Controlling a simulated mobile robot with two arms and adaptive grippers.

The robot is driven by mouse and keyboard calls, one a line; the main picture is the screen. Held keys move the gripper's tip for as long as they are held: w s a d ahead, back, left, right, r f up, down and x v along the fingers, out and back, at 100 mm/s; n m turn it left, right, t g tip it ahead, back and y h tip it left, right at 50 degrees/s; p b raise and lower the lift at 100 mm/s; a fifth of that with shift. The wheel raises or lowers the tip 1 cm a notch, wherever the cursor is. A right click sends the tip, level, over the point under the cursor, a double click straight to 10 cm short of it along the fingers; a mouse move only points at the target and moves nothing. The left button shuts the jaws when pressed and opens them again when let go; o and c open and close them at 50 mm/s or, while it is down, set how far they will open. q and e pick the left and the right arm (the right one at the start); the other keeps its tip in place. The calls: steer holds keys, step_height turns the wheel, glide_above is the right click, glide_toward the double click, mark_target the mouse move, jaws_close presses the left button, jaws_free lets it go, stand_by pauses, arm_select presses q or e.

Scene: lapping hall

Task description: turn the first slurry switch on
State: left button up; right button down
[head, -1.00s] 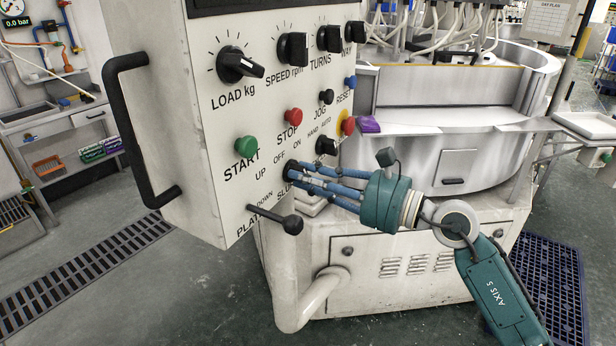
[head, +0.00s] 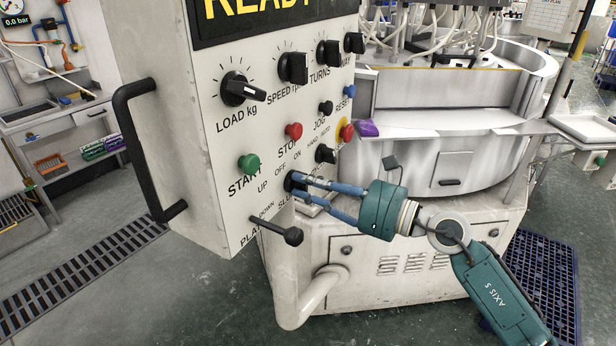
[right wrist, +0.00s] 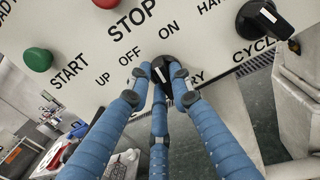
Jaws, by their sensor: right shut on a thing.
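The slurry switch is a black rotary knob (head: 292,182) on the white control panel (head: 185,110), below the OFF and ON labels; its lettering is partly covered. My right gripper (head: 297,184) is shut on this knob, its blue fingers around it. In the right wrist view the fingers (right wrist: 163,75) close on the black knob (right wrist: 166,62), under the words OFF and ON. A short white mark shows between the fingertips, but which label it points to I cannot tell. My left gripper is not in view.
Close to the gripper are a black lever (head: 277,232), the HAND/AUTO knob (head: 325,154), a green START button (head: 249,163) and a red STOP button (head: 294,132). A black handle (head: 135,140) sticks out at the panel's left. The machine body (head: 400,270) stands behind my arm.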

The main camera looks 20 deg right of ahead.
steer(key=shift+w+d+r+m+p, duration=0.1)
steer(key=shift+m+p, duration=0.9)
steer(key=shift+m, duration=0.25)
steer(key=shift+w+d+m+p, duration=0.1)
steer(key=shift+m+p, duration=0.9)
steer(key=shift+m, duration=0.25)
steer(key=c, duration=1.5)
jaws_free()
steer(key=shift+c, duration=0.2)
steer(key=shift+s, duration=0.1)
steer(key=v, duration=1.2)
